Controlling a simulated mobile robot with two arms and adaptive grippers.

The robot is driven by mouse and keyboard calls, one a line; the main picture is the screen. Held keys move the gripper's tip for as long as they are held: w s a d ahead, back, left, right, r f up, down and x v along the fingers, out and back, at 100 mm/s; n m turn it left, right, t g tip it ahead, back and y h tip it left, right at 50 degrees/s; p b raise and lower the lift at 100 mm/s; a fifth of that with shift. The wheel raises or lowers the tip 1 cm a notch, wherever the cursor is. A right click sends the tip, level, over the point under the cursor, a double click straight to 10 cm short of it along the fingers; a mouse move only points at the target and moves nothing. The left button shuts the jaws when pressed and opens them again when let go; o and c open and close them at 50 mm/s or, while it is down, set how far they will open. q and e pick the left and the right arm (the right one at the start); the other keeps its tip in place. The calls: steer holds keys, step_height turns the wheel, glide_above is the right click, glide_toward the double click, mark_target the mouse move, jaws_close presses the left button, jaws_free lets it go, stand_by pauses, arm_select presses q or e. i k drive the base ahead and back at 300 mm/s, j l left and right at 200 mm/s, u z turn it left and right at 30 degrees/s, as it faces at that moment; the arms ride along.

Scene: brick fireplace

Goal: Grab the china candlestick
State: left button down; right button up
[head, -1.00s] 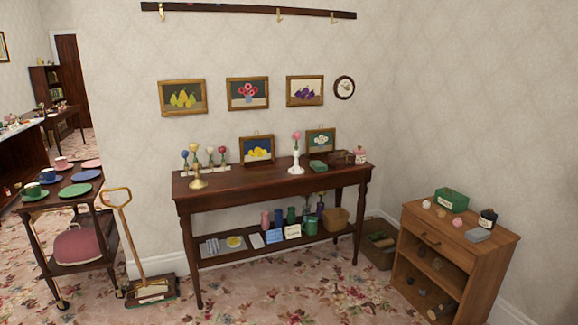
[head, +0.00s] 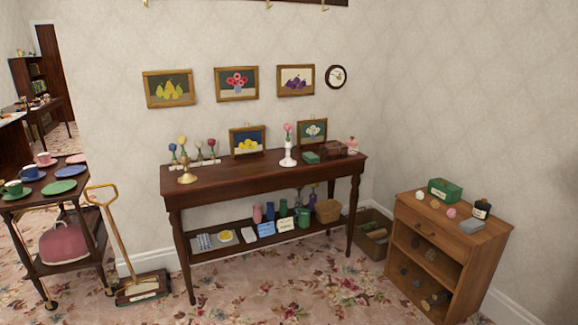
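A white china candlestick (head: 288,158) stands upright on top of the dark wooden console table (head: 235,181), right of its middle. A pink flower-like top (head: 287,128) rises from it. A brass candlestick (head: 187,174) stands on the same table toward the left end. Neither of my grippers shows in the head view.
A framed lemon picture (head: 247,140) and a framed white-flower picture (head: 312,131) lean behind the china candlestick. A green box (head: 311,158) and a brown box (head: 333,148) lie to its right. A carpet sweeper (head: 143,287), tea trolley (head: 70,269) and small cabinet (head: 438,225) flank the table. Carpet in front is clear.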

mark_target(288, 161)
steer(key=i+j, duration=0.25)
steer(key=i, duration=0.3)
steer(key=i+j+z, duration=0.15)
steer(key=i+j, duration=0.15)
steer(key=i, duration=0.25)
steer(key=i+j, duration=0.3)
steer(key=i, duration=0.25)
steer(key=z, duration=0.05)
